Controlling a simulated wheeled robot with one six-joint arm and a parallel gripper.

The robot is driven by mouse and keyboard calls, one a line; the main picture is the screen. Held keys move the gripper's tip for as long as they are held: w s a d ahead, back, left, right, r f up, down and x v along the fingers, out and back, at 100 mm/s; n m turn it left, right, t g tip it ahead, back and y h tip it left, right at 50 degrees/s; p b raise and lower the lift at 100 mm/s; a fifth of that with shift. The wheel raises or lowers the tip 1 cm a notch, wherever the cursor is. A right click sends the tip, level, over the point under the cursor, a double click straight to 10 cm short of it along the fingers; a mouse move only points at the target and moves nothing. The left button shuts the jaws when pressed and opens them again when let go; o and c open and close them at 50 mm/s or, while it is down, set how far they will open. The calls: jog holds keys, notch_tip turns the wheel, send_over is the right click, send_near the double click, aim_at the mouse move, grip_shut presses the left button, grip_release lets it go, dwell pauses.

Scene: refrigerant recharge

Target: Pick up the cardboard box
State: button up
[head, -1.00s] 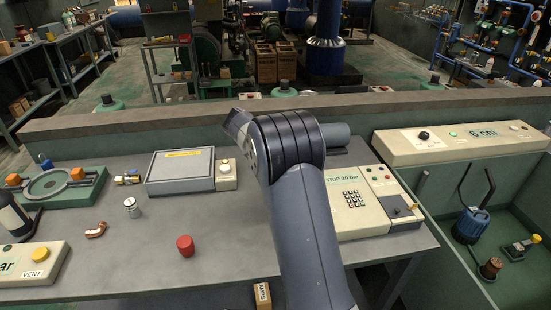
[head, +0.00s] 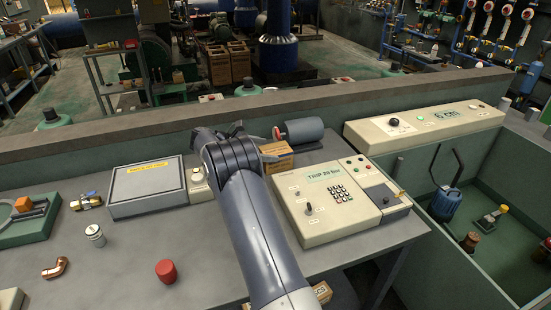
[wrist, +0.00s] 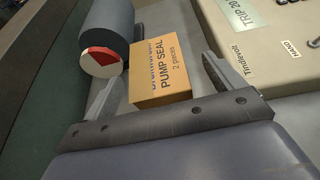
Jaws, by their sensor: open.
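The cardboard box (wrist: 160,78), orange-brown and printed "PUMP SEAL 2 pieces", lies on the grey bench between a dark cylinder and the cream control panel. In the head view the box (head: 277,156) is partly hidden behind my arm. My gripper (wrist: 160,70) is open, with one finger to the left of the box and one to the right. The box shows in the gap between the fingers, slightly ahead of the palm. I see clear space beside the left finger; the right finger is close to the panel's edge.
The dark cylinder (wrist: 106,30) with a red and white end is close behind the left finger. The cream keypad panel (head: 325,200) stands to the right. A grey-lidded case (head: 147,186) and a red cap (head: 166,272) are to the left. A low wall (head: 100,145) backs the bench.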

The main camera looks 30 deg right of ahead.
aim_at(273, 149)
jog(key=x, duration=0.5)
jog(key=shift+w+p, duration=0.25)
jog(key=shift+p, duration=0.05)
jog(key=shift+a, duration=0.1)
jog(key=c, duration=1.3)
